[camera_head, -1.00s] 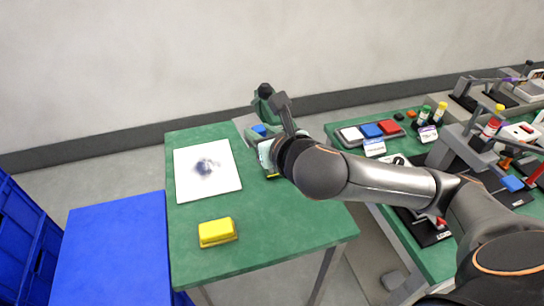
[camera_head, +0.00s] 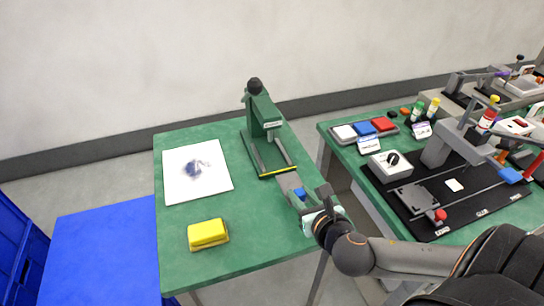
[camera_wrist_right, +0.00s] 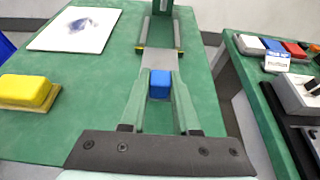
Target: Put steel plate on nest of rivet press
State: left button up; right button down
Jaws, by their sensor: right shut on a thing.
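The steel plate (camera_head: 287,181) is a flat grey piece with a blue block (camera_head: 299,192) on it. My right gripper (camera_head: 306,197) is shut on this blue block, and its green fingers flank the block in the wrist view (camera_wrist_right: 160,90). The plate (camera_wrist_right: 159,62) points away from the gripper toward the green rivet press (camera_head: 262,112). Its far end appears at the yellow front edge of the press base (camera_head: 279,172); I cannot tell whether they touch. The nest is not clearly distinguishable. My left gripper is not in view.
The press stands on a green table (camera_head: 240,240). A white board (camera_head: 214,181) with a dark smudge and a yellow block (camera_head: 207,232) lie left. A blue box (camera_head: 100,245) stands beside the table. Right, another green table (camera_head: 345,152) holds several fixtures and trays.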

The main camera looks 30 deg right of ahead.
send_over(275, 164)
jog(key=shift+s, duration=0.1)
jog(key=shift+f+b, duration=0.35)
jog(key=shift+f, duration=1.35)
jog(key=shift+f, duration=0.15)
jog(key=c, duration=0.9)
grip_release()
jog(key=shift+a+r, duration=0.1)
jog(key=shift+r, duration=0.1)
jog(key=p+v, duration=0.1)
jog(key=v, duration=1.1)
jog(key=shift+f, duration=0.1)
